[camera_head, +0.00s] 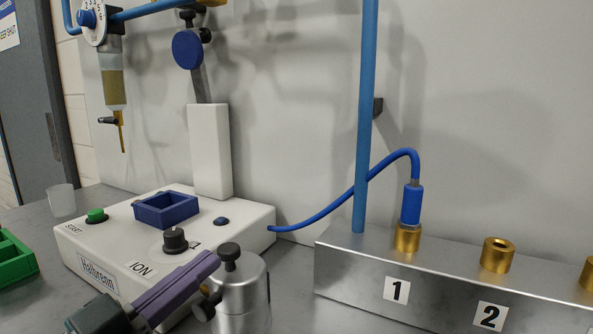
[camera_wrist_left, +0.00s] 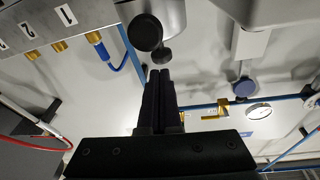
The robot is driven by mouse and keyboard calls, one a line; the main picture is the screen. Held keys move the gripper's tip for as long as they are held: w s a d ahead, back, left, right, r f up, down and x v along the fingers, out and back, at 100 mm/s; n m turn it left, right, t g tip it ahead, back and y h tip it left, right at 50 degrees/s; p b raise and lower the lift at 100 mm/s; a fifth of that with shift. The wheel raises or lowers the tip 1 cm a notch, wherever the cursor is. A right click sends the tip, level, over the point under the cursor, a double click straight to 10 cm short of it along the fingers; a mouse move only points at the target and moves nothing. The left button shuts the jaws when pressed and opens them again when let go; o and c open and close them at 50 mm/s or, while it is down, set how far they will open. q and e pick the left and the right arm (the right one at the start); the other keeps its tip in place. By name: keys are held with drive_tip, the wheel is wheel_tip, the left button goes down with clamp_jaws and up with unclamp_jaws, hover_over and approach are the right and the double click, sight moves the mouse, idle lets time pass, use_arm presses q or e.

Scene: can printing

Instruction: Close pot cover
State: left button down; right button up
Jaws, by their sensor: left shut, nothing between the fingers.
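A silver metal pot (camera_head: 242,302) stands at the bottom centre of the head view, in front of the white machine. Its cover (camera_head: 250,270) has a black knob (camera_head: 230,254) on top and appears to lie over the pot; whether it sits fully flat is unclear. Another dark knob shows at the pot's left side. My left gripper (camera_head: 212,261), purple-grey, comes from the lower left, shut and empty, with its tips just left of the cover's knob. In the left wrist view its shut fingers (camera_wrist_left: 158,76) point at a dark round knob (camera_wrist_left: 146,32). My right gripper is out of view.
The white machine (camera_head: 100,245) with a blue square holder (camera_head: 165,210) and knobs stands behind the gripper. A metal block (camera_head: 345,265) with brass fittings, a blue pole (camera_head: 365,130) and a blue cable are right. A green tray (camera_head: 14,258) is left.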

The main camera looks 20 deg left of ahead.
use_arm(q)
wheel_tip(320, 180, up, 20)
drive_tip(key=p, duration=0.6)
drive_tip(key=s+d+f+n+g+y+p, duration=0.1)
drive_tip(key=s+f+g, duration=0.1)
drive_tip(key=f+g, duration=0.3)
drive_tip(key=s+d+f+n+g+y+p, duration=0.1)
drive_tip(key=s+d+f+g+y, duration=0.15)
drive_tip(key=f, duration=0.45)
drive_tip(key=s+d+f+g+p, duration=0.1)
drive_tip(key=s+f+g, duration=0.25)
drive_tip(key=s, duration=0.35)
drive_tip(key=s+d+f+g+p, duration=0.1)
drive_tip(key=s+d+f+g, duration=0.15)
drive_tip(key=s+g, duration=0.35)
drive_tip(key=w+r+p+v, duration=0.1)
drive_tip(key=w+p+v, duration=0.2)
drive_tip(key=p+v, duration=1.5)
drive_tip(key=w+r+p+v, duration=0.1)
drive_tip(key=w+p+v, duration=0.3)
drive_tip(key=p+v, duration=1.4)
drive_tip(key=shift+w+a+t+p, duration=0.2)
drive_tip(key=shift+t+p, duration=0.2)
drive_tip(key=shift+p, duration=0.4)
